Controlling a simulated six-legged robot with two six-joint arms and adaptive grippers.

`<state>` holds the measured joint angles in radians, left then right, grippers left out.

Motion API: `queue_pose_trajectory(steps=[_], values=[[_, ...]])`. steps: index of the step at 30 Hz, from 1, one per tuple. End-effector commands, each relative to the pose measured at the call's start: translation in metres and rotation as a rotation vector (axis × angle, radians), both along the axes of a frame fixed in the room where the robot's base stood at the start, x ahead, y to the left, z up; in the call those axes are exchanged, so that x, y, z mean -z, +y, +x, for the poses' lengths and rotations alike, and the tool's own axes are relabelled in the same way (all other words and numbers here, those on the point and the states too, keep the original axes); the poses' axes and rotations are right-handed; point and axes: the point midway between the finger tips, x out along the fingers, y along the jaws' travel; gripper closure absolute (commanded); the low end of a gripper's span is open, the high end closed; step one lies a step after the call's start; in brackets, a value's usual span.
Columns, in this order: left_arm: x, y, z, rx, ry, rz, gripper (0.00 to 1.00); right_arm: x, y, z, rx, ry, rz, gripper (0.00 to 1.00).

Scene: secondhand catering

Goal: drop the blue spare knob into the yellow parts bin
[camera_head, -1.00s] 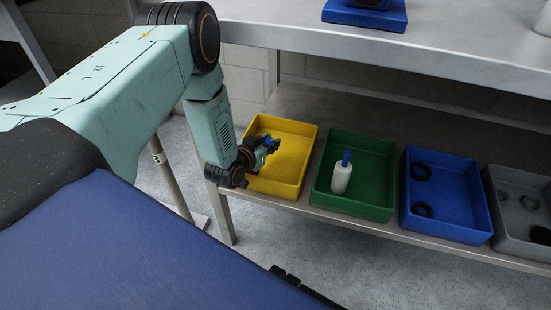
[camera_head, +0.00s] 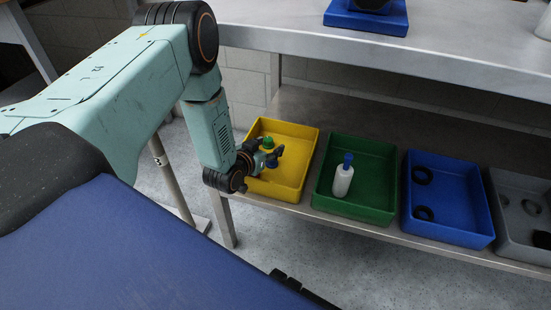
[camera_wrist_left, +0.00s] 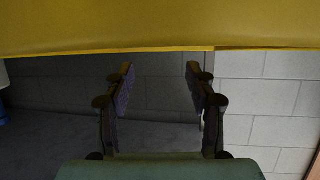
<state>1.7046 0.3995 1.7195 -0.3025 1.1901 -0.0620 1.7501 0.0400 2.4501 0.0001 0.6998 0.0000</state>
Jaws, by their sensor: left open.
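The yellow parts bin (camera_head: 300,178) stands at the left end of the lower shelf, and its wall (camera_wrist_left: 160,30) crosses the top of the left wrist view. My left gripper (camera_head: 279,156) is over this bin in the head view, with its jaws open. In the left wrist view the left gripper (camera_wrist_left: 160,75) has nothing between its spread fingers. A small green object (camera_head: 267,143) shows in the bin area just behind the gripper. I cannot clearly make out the blue spare knob; the gripper covers part of the bin. My right gripper is not in view.
A green bin (camera_head: 381,210) holding a white bottle with a blue top (camera_head: 343,180), a blue bin (camera_head: 465,232) with black rings, and a grey bin (camera_head: 508,235) stand to the right on the shelf. The steel worktop (camera_head: 440,65) overhangs above.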

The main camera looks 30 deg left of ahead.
Motion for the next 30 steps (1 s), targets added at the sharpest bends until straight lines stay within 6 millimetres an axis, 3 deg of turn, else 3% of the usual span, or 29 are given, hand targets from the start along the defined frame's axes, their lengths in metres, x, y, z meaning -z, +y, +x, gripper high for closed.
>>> queue_pose_trajectory(steps=[18,30], values=[[-0.038,-0.005,-0.092,-0.004,0.001,-0.003,0.44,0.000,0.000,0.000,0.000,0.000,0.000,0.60],[-0.042,-0.007,-0.102,-0.001,-0.001,0.000,0.44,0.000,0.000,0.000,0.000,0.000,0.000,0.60]])
